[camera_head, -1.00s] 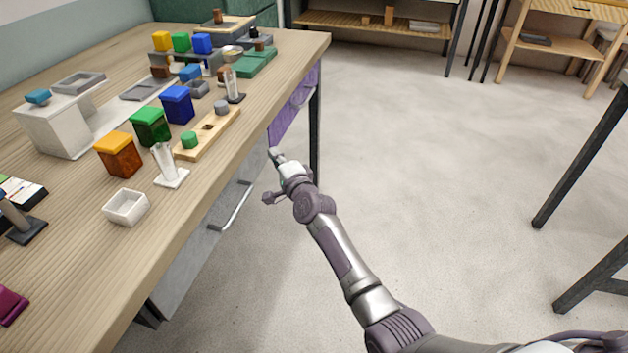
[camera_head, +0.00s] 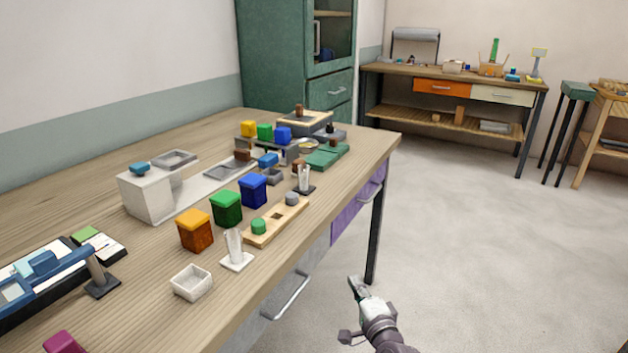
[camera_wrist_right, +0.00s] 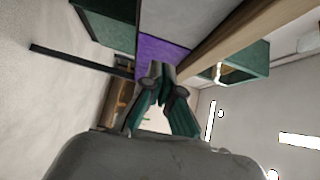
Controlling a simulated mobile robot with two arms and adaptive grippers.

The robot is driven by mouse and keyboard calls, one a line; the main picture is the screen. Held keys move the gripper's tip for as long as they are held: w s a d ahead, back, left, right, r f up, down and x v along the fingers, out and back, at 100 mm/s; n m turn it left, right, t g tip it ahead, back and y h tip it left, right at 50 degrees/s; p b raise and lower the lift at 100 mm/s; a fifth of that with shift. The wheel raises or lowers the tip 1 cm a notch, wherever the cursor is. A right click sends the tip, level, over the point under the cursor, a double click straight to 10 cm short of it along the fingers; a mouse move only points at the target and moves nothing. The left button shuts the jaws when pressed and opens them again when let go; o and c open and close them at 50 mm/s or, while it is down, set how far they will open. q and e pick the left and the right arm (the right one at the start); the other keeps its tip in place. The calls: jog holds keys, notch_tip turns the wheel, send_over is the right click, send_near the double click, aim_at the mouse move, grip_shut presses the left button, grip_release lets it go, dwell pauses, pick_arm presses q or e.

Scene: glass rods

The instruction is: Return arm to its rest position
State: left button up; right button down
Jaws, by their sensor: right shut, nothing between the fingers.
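My right gripper (camera_head: 356,285) is at the lower middle of the head view, past the table's front edge and over the floor. It is apart from the table. In the right wrist view its fingers (camera_wrist_right: 160,72) are together with nothing between them. My left gripper shows in neither view. On the table, a glass holder with clear rods (camera_head: 235,247) stands near the front edge, and a second one (camera_head: 304,177) stands farther back.
The wooden table (camera_head: 262,262) carries a white tray (camera_head: 191,281), orange, green and blue boxes (camera_head: 227,208) and a wooden block rack (camera_head: 292,217). A drawer handle (camera_head: 291,297) sticks out in front. Open floor (camera_head: 470,240) lies to the right.

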jog(key=s+d+f+n+g+h, duration=0.1)
jog(key=s+f+n+g, duration=0.45)
jog(key=s+f, duration=0.85)
jog(key=s+d+f+n+g, duration=0.1)
jog(key=s+f+n+g, duration=0.5)
jog(key=s+f, duration=0.9)
jog(key=s+d+f+n+g+h, duration=0.1)
jog(key=s+d+f+n+g, duration=0.15)
jog(key=s+f, duration=0.4)
jog(key=s+d+f+n+g+h, duration=0.1)
jog(key=s+d+f+n, duration=0.15)
jog(key=s+f, duration=0.4)
pick_arm(q)
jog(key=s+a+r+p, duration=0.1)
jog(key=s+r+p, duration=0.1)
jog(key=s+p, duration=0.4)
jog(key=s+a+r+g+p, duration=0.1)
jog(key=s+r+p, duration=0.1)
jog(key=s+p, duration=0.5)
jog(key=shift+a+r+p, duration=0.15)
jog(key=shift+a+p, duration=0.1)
jog(key=shift+p, duration=0.4)
pick_arm(e)
jog(key=s+d+r, duration=0.1)
jog(key=s+r, duration=0.1)
jog(key=s, duration=0.5)
jog(key=s+d+r+n+g, duration=0.1)
jog(key=s+r, duration=0.2)
jog(key=s, duration=0.4)
